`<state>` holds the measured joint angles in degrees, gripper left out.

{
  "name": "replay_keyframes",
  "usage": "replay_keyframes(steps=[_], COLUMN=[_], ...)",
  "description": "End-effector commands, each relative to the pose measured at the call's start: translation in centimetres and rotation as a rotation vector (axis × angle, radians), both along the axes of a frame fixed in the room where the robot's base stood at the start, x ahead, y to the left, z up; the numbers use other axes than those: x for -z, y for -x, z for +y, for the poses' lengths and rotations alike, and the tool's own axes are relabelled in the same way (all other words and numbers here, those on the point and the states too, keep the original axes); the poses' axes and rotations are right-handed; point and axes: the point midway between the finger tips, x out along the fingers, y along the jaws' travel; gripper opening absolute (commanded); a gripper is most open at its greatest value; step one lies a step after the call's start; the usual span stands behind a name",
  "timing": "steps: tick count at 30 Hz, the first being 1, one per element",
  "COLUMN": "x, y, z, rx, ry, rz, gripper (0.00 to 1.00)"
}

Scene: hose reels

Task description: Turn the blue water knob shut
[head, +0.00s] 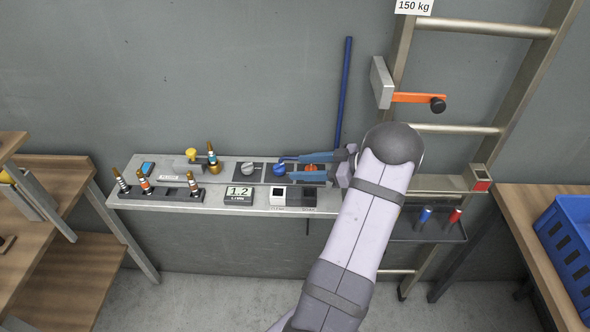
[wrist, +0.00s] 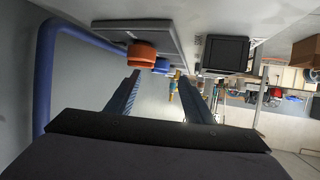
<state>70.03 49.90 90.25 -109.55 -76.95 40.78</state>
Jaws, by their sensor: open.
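The blue water knob (head: 279,169) sits on a dark plate on the grey wall shelf, between a grey knob (head: 248,169) and an orange knob (head: 311,168). My gripper (head: 287,167) reaches in from the right with its two blue fingers apart and empty. Its fingertips are close to the blue knob, and the fingers partly cover the orange knob. In the wrist view, the blue knob (wrist: 161,66) shows ahead between the fingertips, and the orange knob (wrist: 142,54) is nearer. I cannot tell whether a finger touches the blue knob.
A display reading 1.2 (head: 239,194) and a white-and-dark box (head: 292,196) stand at the shelf front. Brass fittings (head: 212,158) are further left. A blue pipe (head: 343,95) rises behind the gripper. A ladder (head: 480,130) with an orange lever (head: 415,98) stands right.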

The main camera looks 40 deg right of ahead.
Motion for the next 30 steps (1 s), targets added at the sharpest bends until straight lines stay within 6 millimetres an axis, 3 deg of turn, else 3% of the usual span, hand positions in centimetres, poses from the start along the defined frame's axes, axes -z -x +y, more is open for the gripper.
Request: replay_keyframes(steps=[6, 17, 22, 27, 30], x=[-0.4, -0.7, -2.7, -6.5, -8.3], y=[0.7, 0.1, -3.1, -9.0, -11.5], z=[-0.3, -0.2, 0.6, 3.0, 4.7], rx=[0.000, 0.005, 0.044, 0.143, 0.207], ry=[0.000, 0.009, 0.057, 0.153, 0.199], rz=[0.000, -0.001, -0.007, 0.002, 0.023], gripper=[0.48, 0.48, 0.48, 0.48, 0.48])
